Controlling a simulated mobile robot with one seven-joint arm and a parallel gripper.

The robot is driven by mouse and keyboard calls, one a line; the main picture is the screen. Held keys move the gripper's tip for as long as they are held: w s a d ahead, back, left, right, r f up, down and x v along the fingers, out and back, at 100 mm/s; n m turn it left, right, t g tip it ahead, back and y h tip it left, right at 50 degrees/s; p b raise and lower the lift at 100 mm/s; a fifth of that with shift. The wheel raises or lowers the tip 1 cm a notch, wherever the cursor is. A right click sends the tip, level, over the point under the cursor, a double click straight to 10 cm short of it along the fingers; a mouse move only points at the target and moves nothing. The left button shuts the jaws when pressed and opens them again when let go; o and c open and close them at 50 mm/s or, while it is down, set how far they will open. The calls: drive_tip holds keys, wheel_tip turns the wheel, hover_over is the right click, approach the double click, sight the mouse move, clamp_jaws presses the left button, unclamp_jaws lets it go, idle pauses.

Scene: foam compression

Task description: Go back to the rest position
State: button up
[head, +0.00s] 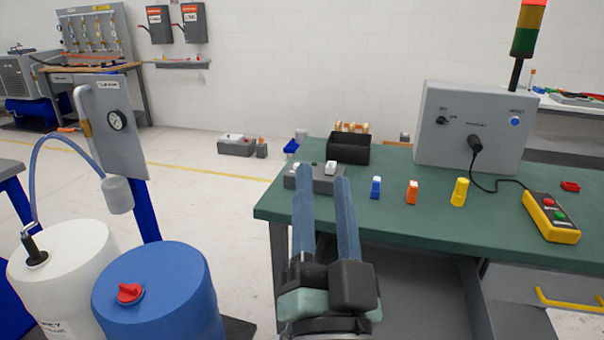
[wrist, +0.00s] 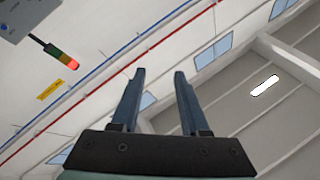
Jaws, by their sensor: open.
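My gripper (head: 325,185) is in the lower middle of the head view, with its two blue-grey fingers spread apart and nothing between them. In the head view the fingers overlap the left end of the green table (head: 330,229) and partly cover a grey block (head: 325,184) with a white piece (head: 331,167) on it. In the wrist view the fingers (wrist: 157,75) point up toward the wall and ceiling, open and empty.
The table holds a black bin (head: 348,150), blue (head: 376,188), orange (head: 411,192) and yellow (head: 459,192) pieces, a grey control box (head: 477,125) and a yellow button box (head: 551,217). Blue (head: 160,295) and white (head: 65,270) drums stand at left. Floor between is clear.

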drive_tip(key=s+r+n+t+p, duration=0.1)
drive_tip(key=r+p, duration=0.3)
drive_tip(key=r, duration=0.7)
drive_tip(key=s+a+r+n+t+p, duration=0.1)
drive_tip(key=s+r+n+p, duration=0.2)
drive_tip(key=r, duration=0.8)
drive_tip(key=s+a+r+n+t+p, duration=0.1)
drive_tip(key=s+r+n+t+p, duration=0.1)
drive_tip(key=r+p, duration=0.4)
wheel_tip(320, 180, up, 6)
drive_tip(key=shift+s+a+f, duration=0.1)
drive_tip(key=shift+s+a, duration=0.1)
drive_tip(key=shift+s, duration=0.7)
drive_tip(key=shift+f, duration=0.1)
